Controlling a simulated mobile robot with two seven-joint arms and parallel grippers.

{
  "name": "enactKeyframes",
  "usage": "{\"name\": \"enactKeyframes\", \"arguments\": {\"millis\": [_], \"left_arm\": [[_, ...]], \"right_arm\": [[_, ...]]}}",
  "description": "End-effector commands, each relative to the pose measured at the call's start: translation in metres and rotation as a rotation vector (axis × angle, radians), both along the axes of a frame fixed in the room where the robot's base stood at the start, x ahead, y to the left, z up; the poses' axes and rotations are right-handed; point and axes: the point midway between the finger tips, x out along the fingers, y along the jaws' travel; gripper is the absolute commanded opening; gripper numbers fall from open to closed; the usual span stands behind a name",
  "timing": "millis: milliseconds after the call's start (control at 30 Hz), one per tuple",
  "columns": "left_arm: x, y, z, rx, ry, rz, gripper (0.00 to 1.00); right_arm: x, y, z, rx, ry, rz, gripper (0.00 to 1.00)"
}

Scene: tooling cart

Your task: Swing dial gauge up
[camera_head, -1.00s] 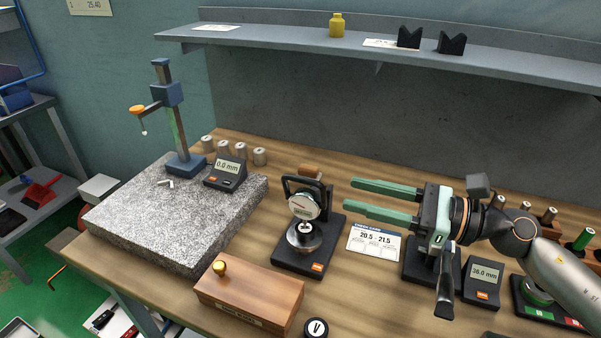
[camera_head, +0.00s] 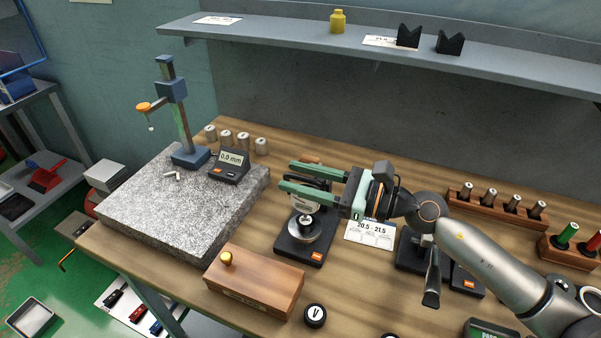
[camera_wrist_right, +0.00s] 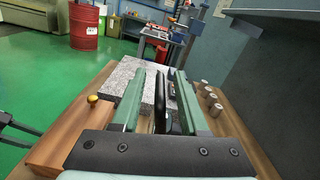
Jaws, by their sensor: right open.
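The dial gauge (camera_head: 303,205) is on a small black stand (camera_head: 291,250) at the middle of the bench, above a round metal platform (camera_head: 307,235). It hangs low, its face partly hidden by my gripper. My right gripper (camera_head: 285,177) is open, with its two green fingers reaching left across the top of the gauge's black frame. In the right wrist view, a black upright bar (camera_wrist_right: 161,85) shows between the open fingers (camera_wrist_right: 157,90); I cannot tell whether either finger touches it.
A wooden box (camera_head: 255,285) with a brass knob stands in front. A granite plate (camera_head: 180,215) with a height stand (camera_head: 178,120) is at left. A label card (camera_head: 369,231) and another black stand (camera_head: 412,258) are at right. A shelf (camera_head: 290,38) runs behind.

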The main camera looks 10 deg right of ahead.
Motion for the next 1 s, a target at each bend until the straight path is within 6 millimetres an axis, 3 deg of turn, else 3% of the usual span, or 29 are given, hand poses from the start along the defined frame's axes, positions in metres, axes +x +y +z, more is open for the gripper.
{"name": "enactKeyframes", "arguments": {"millis": [167,567,1000], "left_arm": [[-0.0003,-0.0007,-0.0003,-0.001,0.001,0.0,0.5],[-0.0004,-0.0011,-0.0001,-0.003,0.002,0.0,0.5],[-0.0003,-0.0013,0.0001,-0.003,0.001,0.0,0.5]], "right_arm": [[0.0001,-0.0002,-0.0002,0.0,0.0,0.0,0.43],[-0.0003,-0.0003,-0.0001,0.0,0.0,0.0,0.0],[-0.0006,-0.0001,-0.0004,0.0,0.001,0.002,0.0]]}}
